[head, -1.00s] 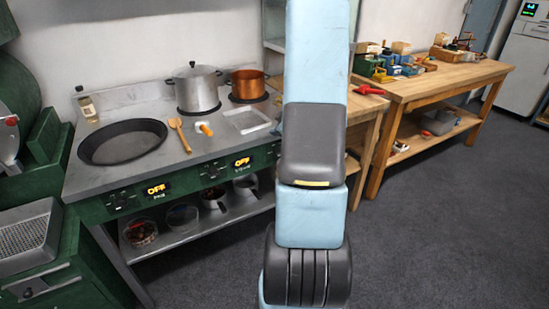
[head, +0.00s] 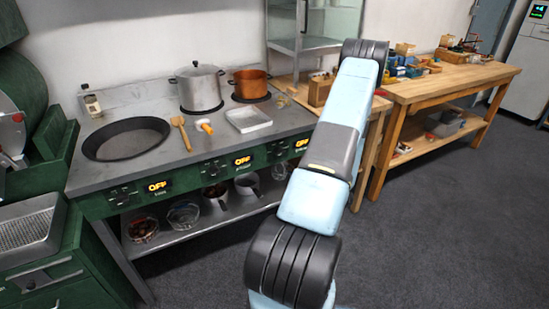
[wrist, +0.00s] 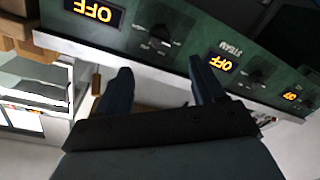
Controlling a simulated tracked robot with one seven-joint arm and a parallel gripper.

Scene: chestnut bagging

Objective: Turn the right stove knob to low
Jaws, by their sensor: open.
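The dark right stove knob (wrist: 160,35) is on the green front panel in the wrist view, beside an orange OFF display (wrist: 90,10). That view is upside down. The right knob also shows in the head view (head: 277,151), left of the right OFF display (head: 301,143) and close to my arm. My gripper (wrist: 158,68) is open and empty in the wrist view. Its two dark fingers point toward the panel, with the knob beyond the gap between them, apart from it. In the head view my gripper cannot be seen.
The middle knob (head: 213,168) and left knob (head: 122,194) sit on the same panel, their displays reading OFF. Pots, a black pan (head: 125,138) and a tray (head: 248,119) are on the stove top (head: 180,150). Bowls and jugs stand on the shelf below. A wooden workbench (head: 450,80) is at the right.

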